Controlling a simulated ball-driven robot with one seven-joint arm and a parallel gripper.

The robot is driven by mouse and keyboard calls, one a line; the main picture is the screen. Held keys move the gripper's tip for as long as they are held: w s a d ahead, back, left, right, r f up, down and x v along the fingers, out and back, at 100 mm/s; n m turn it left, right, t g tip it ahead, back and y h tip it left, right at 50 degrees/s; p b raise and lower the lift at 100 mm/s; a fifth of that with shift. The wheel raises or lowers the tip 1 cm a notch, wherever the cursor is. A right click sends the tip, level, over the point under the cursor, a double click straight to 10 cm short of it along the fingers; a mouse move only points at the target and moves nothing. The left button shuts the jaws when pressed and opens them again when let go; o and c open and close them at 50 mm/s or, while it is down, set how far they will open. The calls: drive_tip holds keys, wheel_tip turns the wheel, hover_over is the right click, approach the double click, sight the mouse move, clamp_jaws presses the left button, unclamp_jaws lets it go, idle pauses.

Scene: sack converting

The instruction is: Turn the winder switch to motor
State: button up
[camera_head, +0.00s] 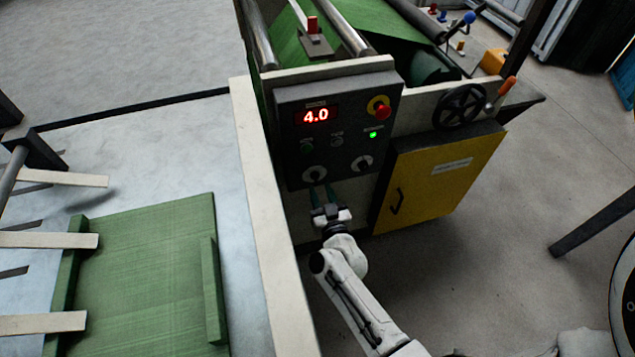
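A dark grey control panel (345,98) on the machine's end carries two pale rotary switches along its lower edge, a left one (315,174) and a right one (362,163). Their labels are too small to read, so I cannot tell which is the winder switch or its setting. My gripper (320,187) is just below the left rotary switch, its two dark teal fingers pointing up at it. The fingers look apart with nothing between them. I cannot tell whether the tips touch the switch.
The panel has a red 4.0 display (316,116), a red stop button (381,110) and a lit green lamp (373,135). A yellow cabinet door (435,182) juts out right of my gripper. A black handwheel (460,106) is above it. Floor at right is mostly clear.

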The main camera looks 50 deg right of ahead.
sight(317, 182)
drive_tip(key=shift+x, duration=1.95)
clamp_jaws()
drive_tip(key=shift+m, duration=0.3)
drive_tip(key=m, duration=0.3)
drive_tip(key=shift+m, duration=0.3)
drive_tip(key=shift+s+f+m+b, duration=0.1)
drive_tip(key=shift+m+b, duration=0.3)
drive_tip(key=shift+m, duration=1.9)
